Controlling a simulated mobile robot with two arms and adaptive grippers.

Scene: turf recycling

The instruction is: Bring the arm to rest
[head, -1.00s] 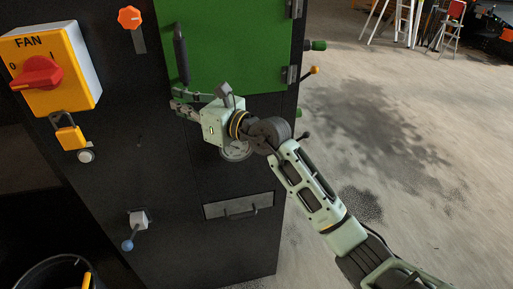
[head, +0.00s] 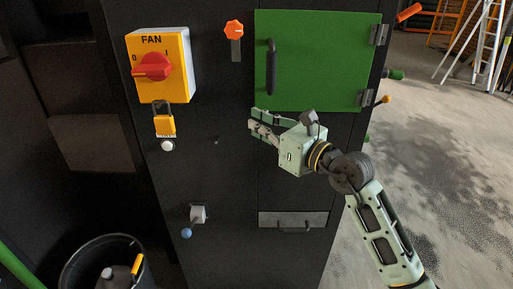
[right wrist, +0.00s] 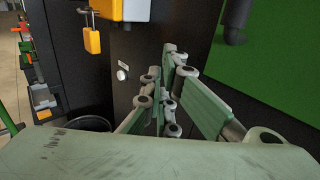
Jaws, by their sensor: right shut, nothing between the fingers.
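My right arm reaches in from the lower right in the head view. Its gripper (head: 253,118) is shut and empty in front of the black cabinet, just below and left of the dark handle (head: 271,68) of the green door (head: 325,65). The right wrist view shows its fingers (right wrist: 163,66) with nothing held between them; the green door (right wrist: 275,55) is at the right there. The door looks closed. My left gripper is not in view.
A yellow fan switch box (head: 158,62) with a red knob, a yellow padlock (head: 164,122), an orange knob (head: 233,28) and a blue-tipped lever (head: 188,231) stick out from the cabinet. A black bucket (head: 75,262) stands lower left. Open floor (head: 440,150) lies right.

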